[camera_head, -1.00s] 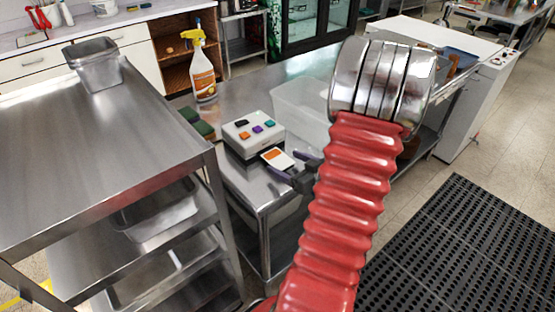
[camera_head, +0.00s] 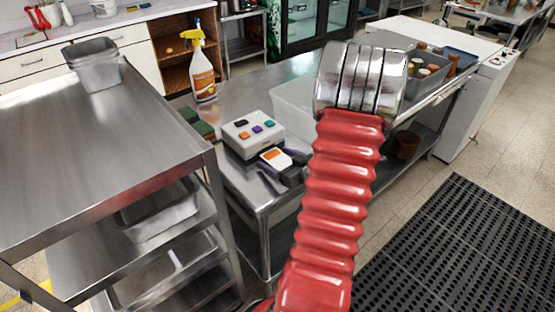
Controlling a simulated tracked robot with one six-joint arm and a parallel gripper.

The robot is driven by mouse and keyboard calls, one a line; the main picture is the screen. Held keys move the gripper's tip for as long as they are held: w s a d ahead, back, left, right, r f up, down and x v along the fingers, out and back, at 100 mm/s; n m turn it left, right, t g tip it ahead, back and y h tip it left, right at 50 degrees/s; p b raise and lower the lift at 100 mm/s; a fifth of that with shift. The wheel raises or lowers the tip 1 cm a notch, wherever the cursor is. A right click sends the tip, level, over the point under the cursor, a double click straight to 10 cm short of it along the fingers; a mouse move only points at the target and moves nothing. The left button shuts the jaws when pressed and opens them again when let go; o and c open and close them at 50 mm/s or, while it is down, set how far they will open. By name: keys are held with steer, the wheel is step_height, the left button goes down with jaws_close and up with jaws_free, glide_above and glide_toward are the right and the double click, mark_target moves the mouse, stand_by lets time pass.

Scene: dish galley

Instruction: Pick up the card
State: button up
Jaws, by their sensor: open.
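The card (camera_head: 275,158) is small and white with an orange patch. It shows at the front right of the white button box (camera_head: 251,134), on the steel table. I cannot tell whether it lies flat or leans. My gripper (camera_head: 281,169) is open, with its dark fingers at the right and lower end of the card. One finger shows beyond the card and one in front of it. I cannot tell whether they touch it. My red, ribbed arm hides part of the table to the right of the gripper.
A yellow-topped spray bottle (camera_head: 203,66), green sponges (camera_head: 196,123) and a clear tub (camera_head: 292,108) stand around the box. A steel shelf cart (camera_head: 110,140) fills the left. A grey bin (camera_head: 428,72) with several items stands behind my arm. A black mat (camera_head: 460,250) covers the right floor.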

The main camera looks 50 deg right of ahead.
mark_target(277, 159)
steer(key=shift+c, duration=0.2)
steer(key=c, duration=1.1)
steer(key=shift+r, duration=0.1)
steer(key=shift+r, duration=4.9)
